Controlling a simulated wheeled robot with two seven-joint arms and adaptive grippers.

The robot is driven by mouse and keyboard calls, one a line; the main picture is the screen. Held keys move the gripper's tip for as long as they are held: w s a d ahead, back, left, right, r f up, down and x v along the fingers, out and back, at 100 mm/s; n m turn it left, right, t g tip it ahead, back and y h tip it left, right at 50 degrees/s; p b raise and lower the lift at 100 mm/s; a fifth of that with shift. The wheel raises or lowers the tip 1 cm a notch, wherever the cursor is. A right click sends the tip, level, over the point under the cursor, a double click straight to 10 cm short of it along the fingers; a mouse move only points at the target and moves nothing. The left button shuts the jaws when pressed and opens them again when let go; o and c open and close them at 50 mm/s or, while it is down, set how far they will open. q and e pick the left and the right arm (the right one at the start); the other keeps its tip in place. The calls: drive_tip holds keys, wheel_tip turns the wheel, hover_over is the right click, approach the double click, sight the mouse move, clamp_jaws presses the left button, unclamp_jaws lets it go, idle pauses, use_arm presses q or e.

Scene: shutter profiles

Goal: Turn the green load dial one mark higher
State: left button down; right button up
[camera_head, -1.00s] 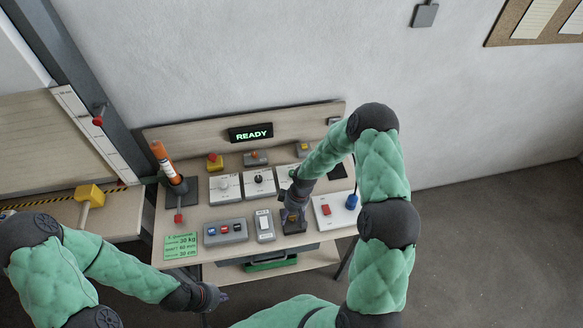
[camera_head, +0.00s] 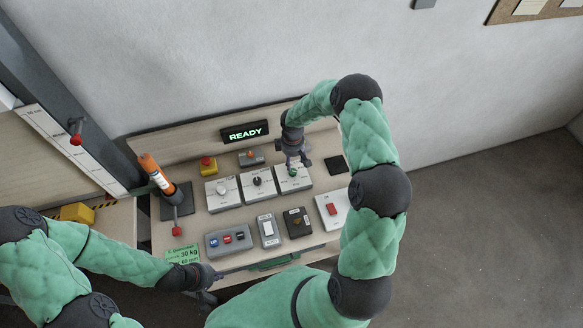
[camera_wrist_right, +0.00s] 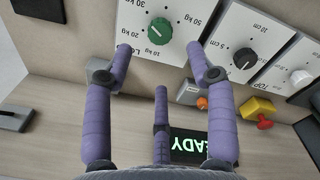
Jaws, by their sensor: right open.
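The green load dial (camera_head: 293,171) sits on the rightmost of three white dial plates on the console. In the right wrist view the green dial (camera_wrist_right: 159,31) is at the top, with kg marks around it; its exact setting is hard to read. My right gripper (camera_head: 296,160) is just above and behind the dial in the head view. In the wrist view its fingers (camera_wrist_right: 160,60) are spread and empty, with the dial beyond them, apparently untouched. My left gripper (camera_head: 212,287) is at the console's front edge, away from the dial; its fingers are too small to judge.
Two dials, black (camera_head: 257,181) and white (camera_head: 221,189), stand left of the green one. A READY display (camera_head: 245,132) and yellow box with a red button (camera_head: 208,165) are behind. Switch boxes line the front. A green card (camera_head: 182,254) reads 30 kg.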

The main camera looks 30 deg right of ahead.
sight(293, 171)
drive_tip(key=f, duration=0.4)
drive_tip(key=f+p, duration=0.1)
drive_tip(key=f, duration=0.3)
drive_tip(key=shift+w+f, duration=0.2)
drive_tip(key=shift+f, duration=0.05)
clamp_jaws()
